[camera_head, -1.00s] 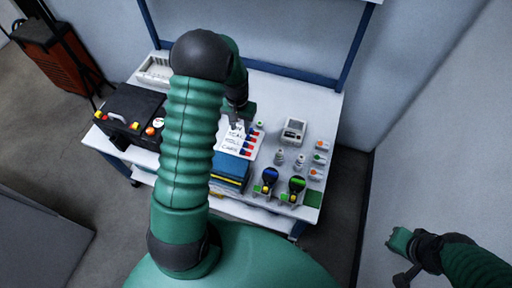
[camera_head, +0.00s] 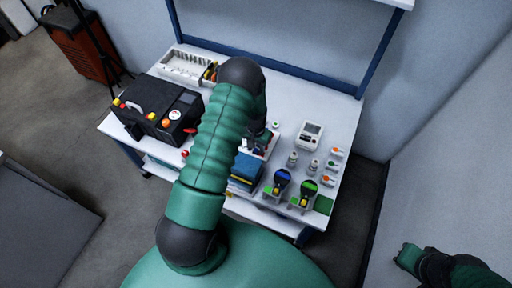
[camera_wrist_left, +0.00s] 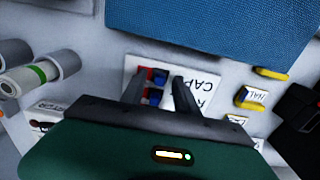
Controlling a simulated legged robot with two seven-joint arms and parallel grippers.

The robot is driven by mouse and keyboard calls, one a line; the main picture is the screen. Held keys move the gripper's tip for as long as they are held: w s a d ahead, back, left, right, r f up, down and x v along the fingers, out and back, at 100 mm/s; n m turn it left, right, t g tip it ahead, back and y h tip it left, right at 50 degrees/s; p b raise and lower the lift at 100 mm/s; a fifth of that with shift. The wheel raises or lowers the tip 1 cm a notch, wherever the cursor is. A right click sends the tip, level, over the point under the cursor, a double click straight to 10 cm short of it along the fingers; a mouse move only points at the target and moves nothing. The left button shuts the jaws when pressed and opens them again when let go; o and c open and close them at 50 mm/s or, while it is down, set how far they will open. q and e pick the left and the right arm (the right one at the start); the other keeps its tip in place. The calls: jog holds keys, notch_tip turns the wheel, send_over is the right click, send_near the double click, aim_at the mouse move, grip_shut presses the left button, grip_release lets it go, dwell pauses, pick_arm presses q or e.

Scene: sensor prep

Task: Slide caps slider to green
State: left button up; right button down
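The white slider panel (camera_head: 266,151) lies on the bench, mostly hidden behind my left arm and gripper in the head view. In the left wrist view the panel (camera_wrist_left: 205,88) shows the printed letters "CAP" and small red (camera_wrist_left: 159,77) and blue (camera_wrist_left: 155,96) slider parts. My left gripper (camera_wrist_left: 158,82) has its two dark fingers apart, one on each side of these parts, low over the panel. Whether they touch is unclear. In the head view my left gripper (camera_head: 262,138) is partly covered by the arm. My right gripper (camera_head: 406,256) hangs off the bench at the right.
A blue folded stack (camera_head: 246,168) lies just in front of the panel. A black case (camera_head: 160,106) stands left, a white meter (camera_head: 310,136) right. Blue-topped (camera_head: 281,182) and green-topped (camera_head: 308,188) devices stand at the front right, near a green pad (camera_head: 323,205).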

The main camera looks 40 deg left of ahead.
pick_arm(q)
grip_shut()
dwell(1.3)
